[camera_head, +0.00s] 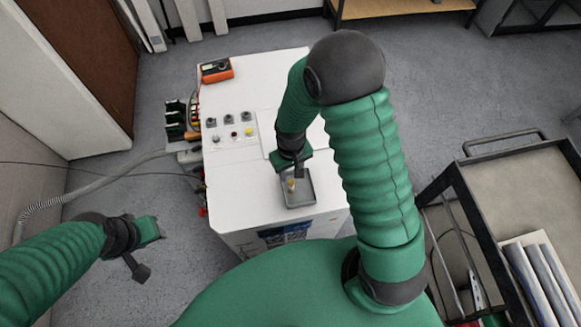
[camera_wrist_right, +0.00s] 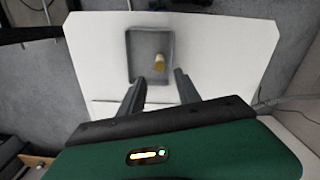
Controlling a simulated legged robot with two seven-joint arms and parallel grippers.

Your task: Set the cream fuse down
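The cream fuse (camera_head: 291,186) is a small cream and amber cylinder in the shallow grey tray (camera_head: 300,203) on the white cabinet top. The right wrist view shows the fuse (camera_wrist_right: 159,62) inside the tray (camera_wrist_right: 133,75), clear of its walls; whether it stands or leans I cannot tell. My right gripper (camera_wrist_right: 160,79) is open, its two dark fingers apart with nothing between them, and the fuse shows just beyond their tips. My left gripper (camera_head: 150,232) hangs over the floor left of the cabinet; its fingers are too unclear to judge.
The white cabinet (camera_head: 240,165) carries an orange meter (camera_head: 216,71) and a panel of knobs (camera_head: 232,131). Green and black connectors (camera_head: 178,118) and cables sit at its left side. A dark cart (camera_head: 515,180) stands at the right.

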